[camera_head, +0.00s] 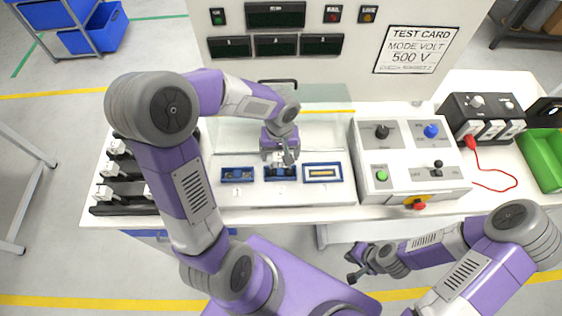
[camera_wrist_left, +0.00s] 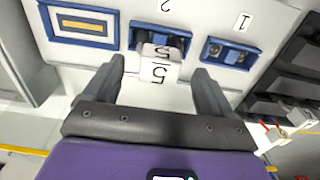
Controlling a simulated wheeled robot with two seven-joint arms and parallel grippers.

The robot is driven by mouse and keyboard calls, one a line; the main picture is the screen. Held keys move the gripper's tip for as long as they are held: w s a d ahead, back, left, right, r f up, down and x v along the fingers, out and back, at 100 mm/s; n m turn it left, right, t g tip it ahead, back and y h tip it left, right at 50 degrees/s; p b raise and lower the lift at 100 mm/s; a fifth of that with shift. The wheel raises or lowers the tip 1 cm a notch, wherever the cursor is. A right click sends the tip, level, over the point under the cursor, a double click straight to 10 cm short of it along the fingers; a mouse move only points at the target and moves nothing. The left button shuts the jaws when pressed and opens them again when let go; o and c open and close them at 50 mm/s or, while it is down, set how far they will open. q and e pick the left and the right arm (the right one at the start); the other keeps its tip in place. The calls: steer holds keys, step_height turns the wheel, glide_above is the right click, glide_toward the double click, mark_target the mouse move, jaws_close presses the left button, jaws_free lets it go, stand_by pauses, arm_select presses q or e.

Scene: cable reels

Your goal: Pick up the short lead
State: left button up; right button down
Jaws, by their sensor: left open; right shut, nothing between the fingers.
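A white block (camera_wrist_left: 158,64) marked with a character like S or 5 stands at the blue-framed socket 2 (camera_wrist_left: 160,37) in the left wrist view; it may be the short lead, but I cannot tell for sure. My left gripper (camera_head: 283,157) is open and points down over socket 2 of the white test fixture (camera_head: 300,195). In the left wrist view its fingers lie on either side of the block, with gaps showing. In the head view the gripper mostly hides the block. My right gripper (camera_head: 356,267) is shut and empty, low in front of the bench.
Socket 1 (camera_head: 238,174) and a yellow-striped socket (camera_head: 322,172) flank socket 2. A black rack (camera_head: 122,190) with white plugs stands left. A control box (camera_head: 410,160), a black box with a red cable (camera_head: 495,187) and a green bin (camera_head: 543,155) stand right. A clear panel stands behind.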

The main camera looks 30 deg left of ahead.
mark_target(280, 158)
arm_select(q)
step_height(280, 158, down, 3)
steer(key=shift+w+r, duration=0.1)
steer(key=shift+f, duration=0.3)
steer(key=shift+c, duration=0.4)
steer(key=c, duration=1.1)
steer(key=shift+r, duration=0.15)
steer(key=shift+c, duration=0.9)
step_height(280, 158, up, 10)
steer(key=shift+r+p, duration=0.25)
steer(key=shift+p, duration=0.55)
steer(key=shift+r+p, duration=0.65)
steer(key=shift+r, duration=0.25)
